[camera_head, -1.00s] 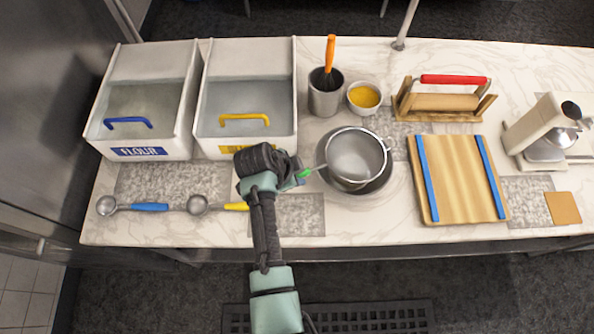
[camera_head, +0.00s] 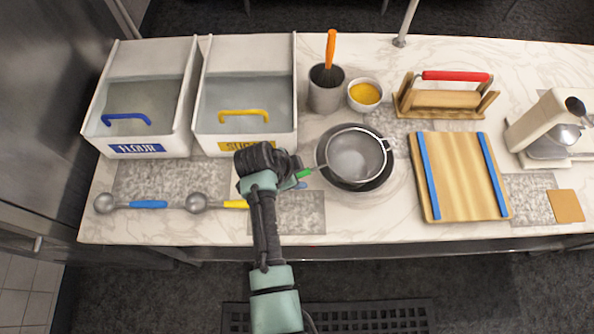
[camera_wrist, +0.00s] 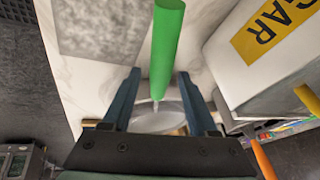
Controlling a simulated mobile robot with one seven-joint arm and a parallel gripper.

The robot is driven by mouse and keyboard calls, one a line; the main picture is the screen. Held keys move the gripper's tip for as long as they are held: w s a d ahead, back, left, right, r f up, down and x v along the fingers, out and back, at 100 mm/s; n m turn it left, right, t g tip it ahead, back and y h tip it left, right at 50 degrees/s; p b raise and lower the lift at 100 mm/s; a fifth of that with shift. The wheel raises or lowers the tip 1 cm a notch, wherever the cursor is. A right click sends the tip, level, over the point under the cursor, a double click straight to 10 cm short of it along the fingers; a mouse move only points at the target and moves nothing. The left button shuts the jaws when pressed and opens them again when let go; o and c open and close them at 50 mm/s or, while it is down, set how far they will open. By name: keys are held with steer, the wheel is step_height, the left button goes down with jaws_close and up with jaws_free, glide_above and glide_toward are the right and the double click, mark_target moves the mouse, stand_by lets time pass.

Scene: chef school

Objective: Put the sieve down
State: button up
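The sieve (camera_head: 355,155) is a round metal mesh with a green handle (camera_head: 304,173) pointing left. It sits over a dark bowl (camera_head: 376,181); I cannot tell exactly how it touches the rim. My gripper (camera_head: 299,180) is left of the sieve, at the handle. In the wrist view my gripper (camera_wrist: 159,76) has its two blue fingers apart, with the green handle (camera_wrist: 167,40) showing between them and a gap on each side. The sieve's mesh (camera_wrist: 165,119) is partly hidden behind the gripper's base.
A sugar bin (camera_head: 246,143) and a flour bin (camera_head: 137,148) stand behind left. Measuring spoons (camera_head: 196,202) lie left of my arm. A cutting board (camera_head: 458,178) lies right of the bowl. A metal cup (camera_head: 325,97) and yellow-filled bowl (camera_head: 365,94) stand behind.

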steer(key=shift+r+p, duration=0.75)
steer(key=shift+r, duration=0.05)
steer(key=shift+s+a+r, duration=0.1)
steer(key=shift+a+r, duration=0.1)
steer(key=shift+r, duration=0.05)
steer(key=b+v, duration=0.2)
steer(key=v, duration=0.9)
steer(key=w+r+n+t+y, duration=0.1)
steer(key=w+r+n+t, duration=0.15)
steer(key=w+r, duration=0.4)
steer(key=w+r+n+t+y, duration=0.1)
steer(key=w+r+t, duration=0.25)
steer(key=r, duration=0.55)
step_height(320, 180, up, 18)
steer(key=w+n+t, duration=0.2)
steer(key=n+t, duration=0.2)
steer(key=t, duration=0.3)
steer(key=s+d+r+n+t, duration=0.1)
steer(key=s+r+n+t, duration=0.1)
steer(key=s+r, duration=0.3)
steer(key=s+d+r+n+t, duration=0.1)
steer(key=s+r+t, duration=0.4)
steer(key=r, duration=0.8)
steer(key=s+d+r+n+t+y, duration=0.1)
steer(key=s+r+n+t, duration=0.2)
steer(key=s+r, duration=0.3)
step_height(320, 180, up, 3)
steer(key=shift+d+r+n+t, duration=0.1)
steer(key=shift+d+n+t, duration=0.1)
steer(key=shift+n+t, duration=0.25)
